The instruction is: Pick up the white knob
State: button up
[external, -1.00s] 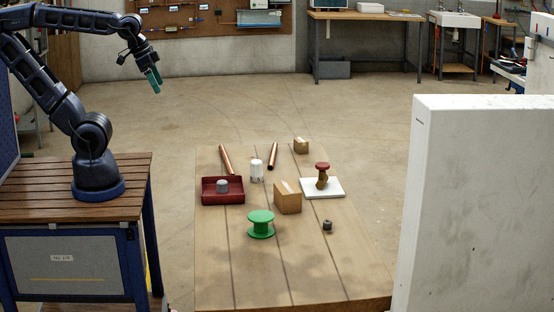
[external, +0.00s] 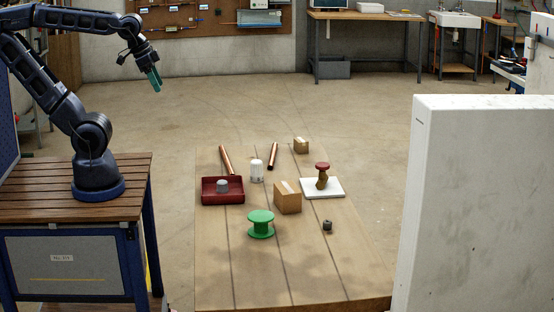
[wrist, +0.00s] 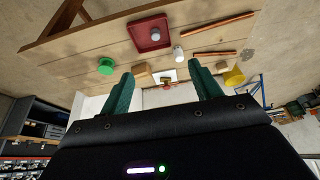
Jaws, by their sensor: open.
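The white knob (external: 257,172) is a small white cylinder standing upright on the wooden plank table, just right of the red tray. It also shows in the wrist view (wrist: 178,54), above and between the fingers. My gripper (external: 154,80) is raised in the air at the upper left, well away from the table and the knob. Its two green fingers (wrist: 160,78) are spread apart, with nothing held between them.
A red tray (external: 209,200) holds a grey cylinder (external: 222,187). A cardboard box (external: 287,198), green spool (external: 261,225), dark nut (external: 327,225) and red-topped stamp (external: 322,168) on a white plate stand nearby. The table's front is clear.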

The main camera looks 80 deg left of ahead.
jog(key=w+a+f+y, duration=0.2)
jog(key=w, duration=0.3)
jog(key=w+a+f+y, duration=0.1)
jog(key=w+a+f, duration=0.15)
jog(key=w, duration=0.25)
jog(key=m+t+h, duration=0.1)
jog(key=m+h, duration=0.1)
jog(key=h, duration=0.1)
send_near(256, 160)
jog(key=a, duration=0.1)
jog(key=shift+w+d+f+h, duration=0.1)
jog(key=shift+w+f+h, duration=0.2)
jog(key=shift+f+h, duration=0.4)
jog(key=shift+f, duration=0.15)
jog(key=shift+x, duration=2.6)
jog(key=shift+w, duration=0.1)
jog(key=shift+w+f, duration=0.1)
